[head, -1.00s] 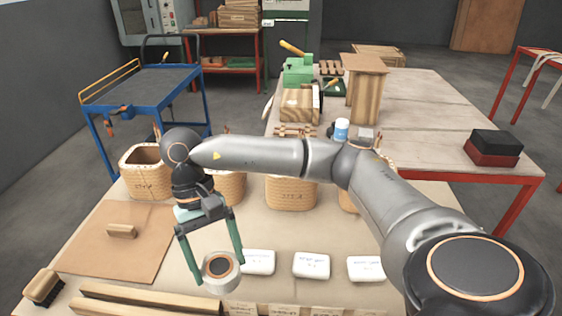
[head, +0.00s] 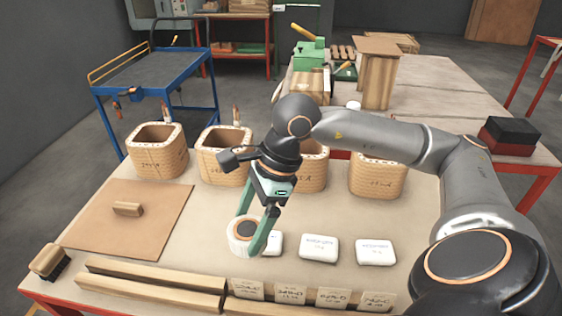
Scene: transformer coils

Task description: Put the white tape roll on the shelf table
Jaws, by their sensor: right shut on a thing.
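The white tape roll (head: 239,247), with a dark centre and an orange-brown inner ring, is at the front middle of the work table. My right gripper (head: 250,232) reaches down from above, shut on the roll with its green fingers on either side. I cannot tell whether the roll touches the tabletop. It sits just left of a white block and partly overlaps it in the view. A red-framed table with a lower shelf (head: 238,73) stands at the back left; it may be the shelf table. My left gripper is not in view.
Several woven coils (head: 160,157) stand in a row behind the roll. White blocks (head: 319,249) lie to its right, wooden bars (head: 150,288) in front, a brown board (head: 125,225) to the left. A blue cart (head: 155,75) stands at the back left.

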